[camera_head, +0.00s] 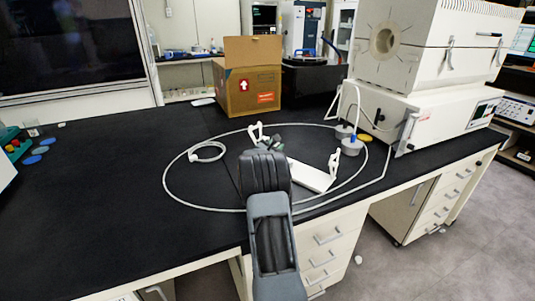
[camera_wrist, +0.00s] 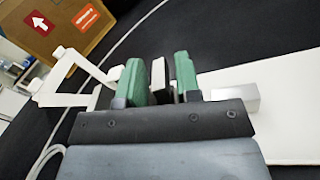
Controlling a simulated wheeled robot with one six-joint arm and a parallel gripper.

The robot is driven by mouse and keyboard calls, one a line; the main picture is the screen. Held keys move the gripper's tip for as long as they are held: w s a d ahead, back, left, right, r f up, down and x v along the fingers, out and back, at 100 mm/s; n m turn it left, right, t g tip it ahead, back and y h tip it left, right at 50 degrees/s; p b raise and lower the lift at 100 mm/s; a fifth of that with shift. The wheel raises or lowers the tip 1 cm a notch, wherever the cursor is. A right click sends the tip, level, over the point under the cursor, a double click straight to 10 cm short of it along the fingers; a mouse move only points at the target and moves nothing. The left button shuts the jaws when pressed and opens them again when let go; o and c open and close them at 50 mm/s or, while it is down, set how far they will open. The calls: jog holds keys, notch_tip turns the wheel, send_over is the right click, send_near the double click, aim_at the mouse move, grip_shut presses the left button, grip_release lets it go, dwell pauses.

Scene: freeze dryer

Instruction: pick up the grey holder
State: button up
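The holder appears pale, nearly white, with a flat base plate (camera_head: 312,177) and angled end brackets, the right one standing near the plate's far edge (camera_head: 333,162). It lies on the black bench. In the wrist view, one bracket (camera_wrist: 70,98) shows at left and the plate (camera_wrist: 285,110) at right. My gripper (camera_wrist: 160,80) has green fingers and is down at the holder, between bracket and plate. A thin pale upright piece stands between the fingers. I cannot tell whether they touch it. In the head view my wrist hides most of the gripper (camera_head: 268,146).
A cardboard box (camera_head: 247,75) stands behind. A white tube (camera_head: 170,185) loops around the holder on the bench (camera_head: 110,190). Grey-capped vessels (camera_head: 351,147) and a large white machine (camera_head: 430,110) stand at right. The bench's left middle is clear.

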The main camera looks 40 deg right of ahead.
grip_shut()
dwell(0.3)
